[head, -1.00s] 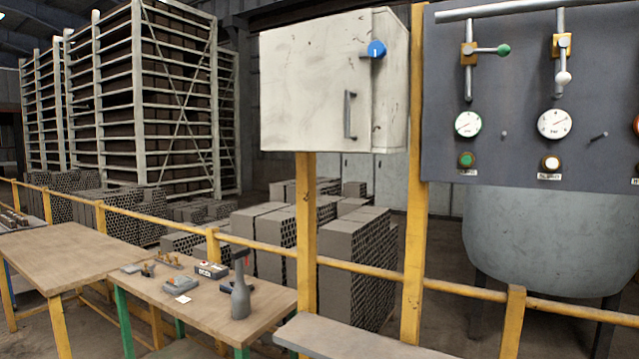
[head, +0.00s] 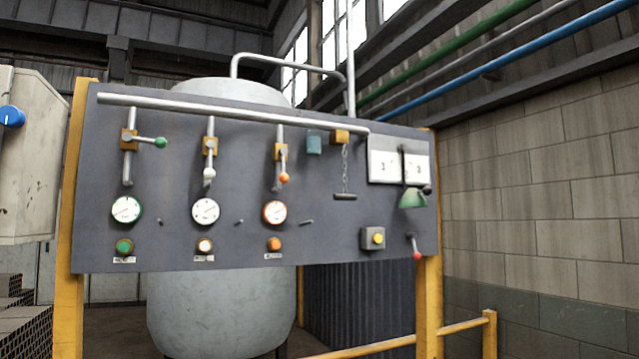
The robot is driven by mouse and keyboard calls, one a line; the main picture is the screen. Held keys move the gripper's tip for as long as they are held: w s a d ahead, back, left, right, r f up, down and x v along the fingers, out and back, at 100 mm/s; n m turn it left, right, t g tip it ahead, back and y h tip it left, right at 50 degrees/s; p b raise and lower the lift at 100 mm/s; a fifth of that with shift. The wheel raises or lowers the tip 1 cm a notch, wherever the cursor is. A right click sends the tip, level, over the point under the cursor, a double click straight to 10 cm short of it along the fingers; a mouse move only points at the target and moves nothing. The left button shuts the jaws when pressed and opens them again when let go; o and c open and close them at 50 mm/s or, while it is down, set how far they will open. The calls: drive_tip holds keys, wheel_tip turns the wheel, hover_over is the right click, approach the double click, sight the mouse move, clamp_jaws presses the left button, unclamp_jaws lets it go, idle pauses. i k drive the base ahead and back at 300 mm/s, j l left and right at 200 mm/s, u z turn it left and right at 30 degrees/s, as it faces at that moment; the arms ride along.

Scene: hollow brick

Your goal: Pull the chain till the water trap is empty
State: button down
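A short chain (head: 345,172) hangs from a small brass-coloured block (head: 342,137) near the upper right of the dark panel (head: 330,235) in the head view. A dark bar handle (head: 345,197) hangs level at its lower end. A small teal cup-like vessel (head: 314,142) sits on the panel just left of the chain's block; it may be the water trap, and its contents cannot be made out. My gripper is not in view.
The panel carries valves with green (head: 160,142), white and orange knobs, with gauges (head: 127,209) and lit buttons below. A yellow button box (head: 373,238), a green lamp (head: 412,198) and a red-tipped lever (head: 416,250) are at right. Yellow posts (head: 428,300) flank the panel.

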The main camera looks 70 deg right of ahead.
sight(335, 197)
drive_tip(key=z, duration=2.55)
